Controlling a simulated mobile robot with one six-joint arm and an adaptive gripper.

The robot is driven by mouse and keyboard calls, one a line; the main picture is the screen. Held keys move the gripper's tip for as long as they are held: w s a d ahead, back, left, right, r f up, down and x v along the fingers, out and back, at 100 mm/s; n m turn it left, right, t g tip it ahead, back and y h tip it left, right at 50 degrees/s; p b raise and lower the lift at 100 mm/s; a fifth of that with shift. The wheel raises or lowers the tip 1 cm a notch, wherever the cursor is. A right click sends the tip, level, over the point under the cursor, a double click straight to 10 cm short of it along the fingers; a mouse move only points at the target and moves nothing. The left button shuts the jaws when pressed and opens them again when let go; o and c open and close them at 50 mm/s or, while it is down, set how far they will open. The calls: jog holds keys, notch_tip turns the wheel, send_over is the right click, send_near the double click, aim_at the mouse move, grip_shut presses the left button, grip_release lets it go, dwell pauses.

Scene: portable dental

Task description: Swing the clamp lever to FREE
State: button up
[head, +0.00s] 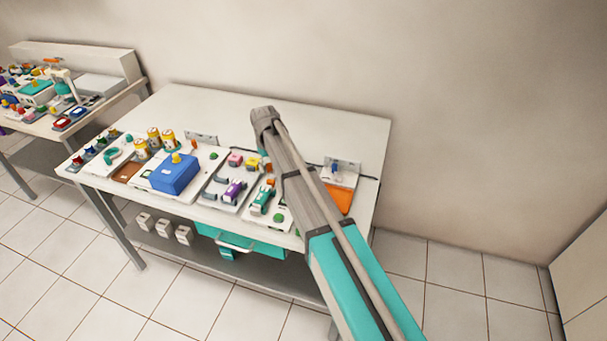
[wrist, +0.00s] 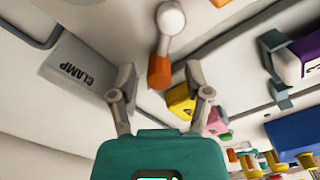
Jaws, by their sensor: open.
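My gripper (wrist: 161,78) is open, one finger on each side of the orange tip. I cannot tell whether either finger touches it. No FREE marking is readable. In the head view, my arm covers part of the table (head: 290,112), and the lever and gripper jaws cannot be made out.
A yellow block (wrist: 181,102) and a pink block (wrist: 216,121) lie close to the right finger. A blue box (head: 174,173), a purple piece (head: 234,191) and a green piece (head: 262,199) stand left of my arm. The table's back strip is clear, with a wall behind.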

jog(key=shift+d+m, duration=0.15)
jog(key=shift+m, duration=0.25)
jog(key=shift+w+d+m, duration=0.1)
jog(key=shift+d+m, duration=0.35)
jog(key=shift+m, duration=0.75)
jog(key=m, duration=0.2)
jog(key=d+m, duration=0.1)
jog(key=m, duration=0.1)
jog(key=shift+d, duration=0.2)
jog(key=m, duration=0.1)
jog(key=d+m, duration=0.1)
jog(key=m, duration=0.1)
jog(key=shift+s, duration=0.3)
jog(key=m, duration=0.2)
jog(key=s+d+m, duration=0.1)
jog(key=m, duration=0.1)
notch_tip(320, 180, up, 14)
jog(key=p, duration=1.4)
jog(key=s+d+f+n+b, duration=0.2)
jog(key=s+d+f+b, duration=0.1)
jog(key=s+d, duration=0.6)
jog(key=s+d+f+n+b, duration=0.3)
jog(key=s+d, duration=0.6)
jog(key=d, duration=0.1)
jog(key=shift+s+d+f+n+b, duration=0.2)
jog(key=shift+s+f+n+b, duration=0.1)
jog(key=shift+w, duration=0.1)
